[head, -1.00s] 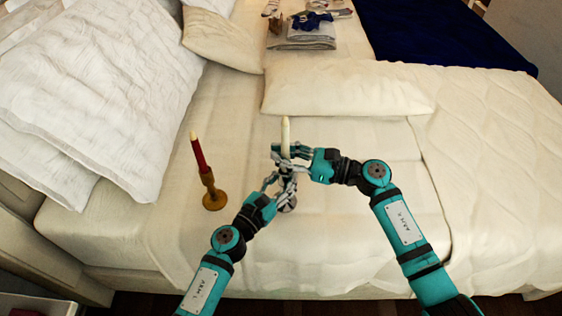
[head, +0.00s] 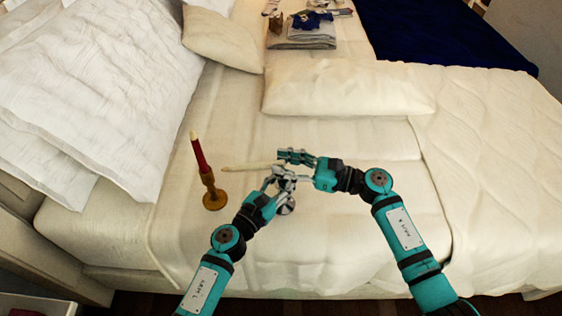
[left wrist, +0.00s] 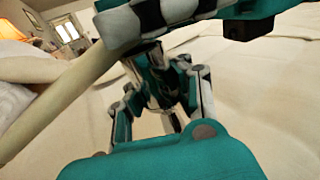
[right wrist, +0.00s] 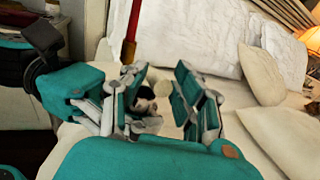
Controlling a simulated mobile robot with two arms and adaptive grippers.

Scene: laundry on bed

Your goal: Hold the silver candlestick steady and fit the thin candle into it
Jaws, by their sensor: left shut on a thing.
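The silver candlestick (head: 287,208) is mostly hidden by my left gripper (head: 283,180), which is shut on it. Its round base shows below the fingers. The thin cream candle (head: 248,167) lies nearly level, pointing left from the grippers above the bed; it also crosses the left of the left wrist view (left wrist: 62,92). My right gripper (head: 297,157) is beside the candle's right end. Its fingers stand apart in the right wrist view (right wrist: 160,100). Whether the candle touches the candlestick is hidden.
A wooden candlestick (head: 213,199) with a red candle (head: 199,155) stands on the bed to the left. White pillows (head: 100,80) lie at far left. Folded laundry (head: 302,36) lies at the back.

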